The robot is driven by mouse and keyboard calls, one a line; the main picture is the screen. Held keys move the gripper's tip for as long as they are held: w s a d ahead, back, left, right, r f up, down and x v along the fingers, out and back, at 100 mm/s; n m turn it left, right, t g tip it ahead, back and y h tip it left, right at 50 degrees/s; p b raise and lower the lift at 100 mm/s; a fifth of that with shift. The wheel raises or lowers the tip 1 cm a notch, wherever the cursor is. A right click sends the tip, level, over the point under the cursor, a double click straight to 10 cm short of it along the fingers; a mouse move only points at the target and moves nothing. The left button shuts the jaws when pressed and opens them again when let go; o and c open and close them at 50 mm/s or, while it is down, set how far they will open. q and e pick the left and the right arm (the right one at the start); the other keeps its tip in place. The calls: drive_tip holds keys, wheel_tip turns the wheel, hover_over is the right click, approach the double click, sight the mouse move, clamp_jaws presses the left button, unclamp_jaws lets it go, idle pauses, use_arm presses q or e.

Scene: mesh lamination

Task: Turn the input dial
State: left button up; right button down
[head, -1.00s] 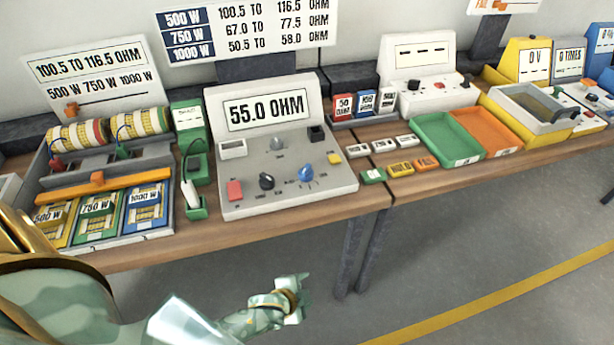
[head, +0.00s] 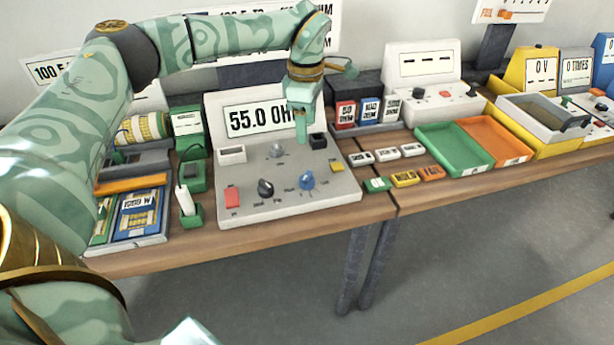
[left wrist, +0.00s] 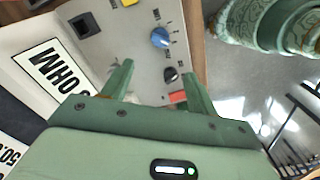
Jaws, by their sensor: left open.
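The test console (head: 340,190) stands on the bench, its screen reading 55.0 OHM. Its panel has a blue dial (head: 307,180), a black dial (head: 266,187) and a grey dial (head: 277,150). I cannot read which one is labelled input. My left gripper (head: 302,138) hangs over the panel's back right part, pointing down, in front of the screen's right end. It is open and empty in the left wrist view (left wrist: 158,70), where the blue dial (left wrist: 160,38) and black dial (left wrist: 170,74) show beyond the fingers. My right gripper is not in view.
The panel also carries a red button (head: 232,198), a yellow button (head: 337,166) and a black socket (head: 318,141). A green holder (head: 190,212) stands close to its left. Small blocks and green (head: 450,155) and orange trays lie to its right.

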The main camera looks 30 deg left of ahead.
sight(307, 175)
use_arm(q)
wheel_tip(307, 175, down, 16)
drive_tip(key=b, duration=0.4)
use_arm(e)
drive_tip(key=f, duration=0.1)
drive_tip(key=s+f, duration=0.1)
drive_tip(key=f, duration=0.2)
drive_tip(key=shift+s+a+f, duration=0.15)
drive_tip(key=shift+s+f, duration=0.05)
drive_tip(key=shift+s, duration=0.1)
use_arm(q)
drive_tip(key=c, duration=0.9)
